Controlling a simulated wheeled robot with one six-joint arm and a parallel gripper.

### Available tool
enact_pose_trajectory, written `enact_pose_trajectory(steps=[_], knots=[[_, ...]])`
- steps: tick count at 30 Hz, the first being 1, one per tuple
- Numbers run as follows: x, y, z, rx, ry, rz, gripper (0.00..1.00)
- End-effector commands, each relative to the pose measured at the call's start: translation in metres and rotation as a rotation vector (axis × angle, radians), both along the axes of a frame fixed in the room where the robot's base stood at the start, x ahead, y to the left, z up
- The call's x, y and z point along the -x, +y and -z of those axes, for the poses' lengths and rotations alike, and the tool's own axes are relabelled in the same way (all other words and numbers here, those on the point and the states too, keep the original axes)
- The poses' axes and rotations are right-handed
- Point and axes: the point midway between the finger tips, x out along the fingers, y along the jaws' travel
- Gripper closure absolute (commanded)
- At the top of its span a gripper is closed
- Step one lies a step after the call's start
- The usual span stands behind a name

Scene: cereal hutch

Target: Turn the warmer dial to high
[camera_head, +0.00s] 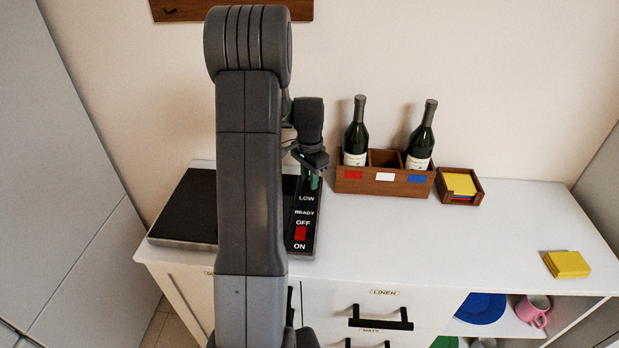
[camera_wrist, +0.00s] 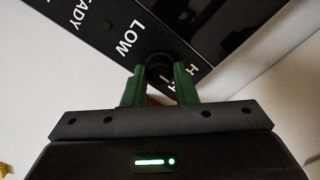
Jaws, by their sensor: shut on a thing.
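The warmer's black control panel (camera_head: 306,220) carries the labels LOW, READY, OFF and ON, and a red switch (camera_head: 300,233) between OFF and ON. In the wrist view the black round dial (camera_wrist: 159,68) sits between LOW and a partly covered label starting with H. My gripper (camera_head: 313,180) is over the far end of the panel. Its two green fingers (camera_wrist: 159,84) are shut on the dial, one on each side. The dial's pointer is not visible, so its setting cannot be told. In the head view the dial is hidden by my gripper.
The warmer's dark plate (camera_head: 185,208) lies left of my arm. Right of the gripper stand a wooden bottle rack (camera_head: 385,183) with two wine bottles and a coaster holder (camera_head: 460,198). The white counter (camera_head: 430,240) between is clear.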

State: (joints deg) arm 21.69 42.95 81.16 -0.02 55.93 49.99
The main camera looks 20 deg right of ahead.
Motion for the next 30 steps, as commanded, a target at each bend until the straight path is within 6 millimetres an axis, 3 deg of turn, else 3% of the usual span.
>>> enact_pose_trajectory(steps=[2,3,6,17,23,30], knots=[[-0.001,-0.001,-0.002,0.002,-0.004,0.001,0.97],[-0.001,-0.001,-0.002,0.002,-0.004,0.000,0.71],[-0.001,-0.001,-0.001,0.002,-0.004,0.000,0.53],[-0.001,0.000,-0.005,0.001,-0.003,0.000,0.53],[-0.001,-0.001,-0.038,0.003,-0.007,0.000,0.53],[-0.001,-0.001,-0.094,0.003,-0.007,0.000,0.53]])
